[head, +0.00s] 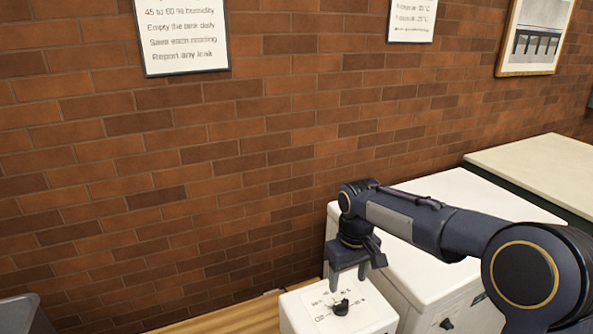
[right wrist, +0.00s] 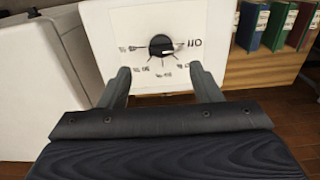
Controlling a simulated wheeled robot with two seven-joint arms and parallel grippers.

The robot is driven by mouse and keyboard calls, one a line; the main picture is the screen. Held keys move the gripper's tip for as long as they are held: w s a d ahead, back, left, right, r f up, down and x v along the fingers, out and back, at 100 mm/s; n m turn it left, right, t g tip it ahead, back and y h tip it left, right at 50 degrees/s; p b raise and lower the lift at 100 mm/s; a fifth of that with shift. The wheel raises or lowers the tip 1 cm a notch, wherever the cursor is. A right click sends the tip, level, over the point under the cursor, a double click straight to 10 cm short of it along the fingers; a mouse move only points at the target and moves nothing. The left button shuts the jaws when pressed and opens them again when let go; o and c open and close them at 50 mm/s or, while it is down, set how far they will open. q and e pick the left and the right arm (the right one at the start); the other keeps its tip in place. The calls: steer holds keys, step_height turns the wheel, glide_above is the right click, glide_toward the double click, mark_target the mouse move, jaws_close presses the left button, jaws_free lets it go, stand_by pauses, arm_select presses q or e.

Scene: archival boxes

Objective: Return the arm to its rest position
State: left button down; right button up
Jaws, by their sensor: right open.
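My right arm comes in from the right in the head view. Its gripper (head: 349,284) points down just above a white box with a dial panel (head: 302,312). In the right wrist view my right gripper (right wrist: 164,82) is open, with its two fingers apart and nothing between them. A black dial knob (right wrist: 162,47) on the panel shows beyond the fingertips, and it also shows in the head view (head: 341,306). Printed marks, one reading like "OFF", ring the knob. The fingers look clear of the knob. My left gripper is not in view.
A larger white appliance (head: 452,192) stands right beside the dial box, under my forearm. A pale-topped cabinet (head: 540,165) is farther right. A brick wall (head: 200,190) runs behind. Colored binders (right wrist: 272,25) stand on a wooden shelf. A wooden surface (head: 235,316) lies left of the box.

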steer(key=s+d+r+m+t+y, duration=0.2)
steer(key=s+d, duration=0.1)
steer(key=s, duration=0.7)
steer(key=s+d+r+m+t+y, duration=0.1)
steer(key=s+d+r+m+t, duration=0.2)
steer(key=s, duration=0.8)
steer(key=s+f, duration=0.3)
steer(key=s, duration=0.3)
steer(key=shift+s+a+f+m+t+y, duration=0.25)
steer(key=shift+s+a+m+t+y, duration=0.05)
steer(key=shift+s+a, duration=0.05)
